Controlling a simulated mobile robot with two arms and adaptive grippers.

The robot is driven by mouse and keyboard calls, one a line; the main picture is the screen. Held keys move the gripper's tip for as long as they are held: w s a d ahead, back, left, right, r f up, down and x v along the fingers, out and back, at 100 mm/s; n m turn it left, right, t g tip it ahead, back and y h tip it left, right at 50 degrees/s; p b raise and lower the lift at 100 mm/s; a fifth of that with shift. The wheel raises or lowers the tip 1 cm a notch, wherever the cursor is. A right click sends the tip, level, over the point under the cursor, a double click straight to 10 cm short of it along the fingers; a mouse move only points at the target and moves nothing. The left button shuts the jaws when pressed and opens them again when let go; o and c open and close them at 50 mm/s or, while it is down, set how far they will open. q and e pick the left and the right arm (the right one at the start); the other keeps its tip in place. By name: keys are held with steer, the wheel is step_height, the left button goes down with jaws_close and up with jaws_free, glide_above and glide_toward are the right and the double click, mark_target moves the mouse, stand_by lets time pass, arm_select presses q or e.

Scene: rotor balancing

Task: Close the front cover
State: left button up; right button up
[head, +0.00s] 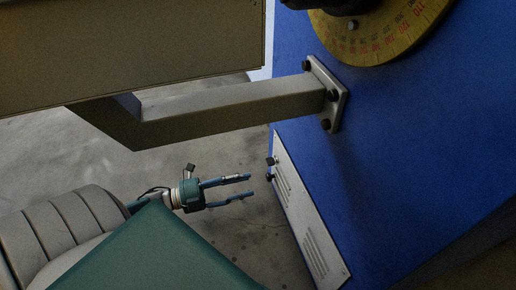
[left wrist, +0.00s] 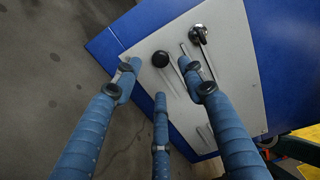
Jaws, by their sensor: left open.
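The front cover appears to be the pale grey vented panel (head: 305,222) low on the blue machine in the head view; it also fills the middle of the left wrist view (left wrist: 228,50). It carries a round black knob (left wrist: 160,59) and a black latch handle (left wrist: 199,34). The panel looks nearly flush with the blue body, but I cannot tell whether it is fully shut. My left gripper (head: 250,187) is open and empty, its fingers pointing at the knob with a small gap. In the wrist view the knob lies between the fingertips (left wrist: 159,68). My right gripper is out of view.
The blue machine (head: 390,150) fills the right side. A grey beam (head: 235,108) bolted to it runs left above my left gripper, under a large grey-brown housing (head: 130,45). A yellow dial (head: 385,38) sits at the top. Bare concrete floor (head: 70,150) is open at left.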

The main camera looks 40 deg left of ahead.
arm_select(q)
steer(key=v, duration=0.4)
steer(key=shift+s, duration=0.1)
stand_by(0.5)
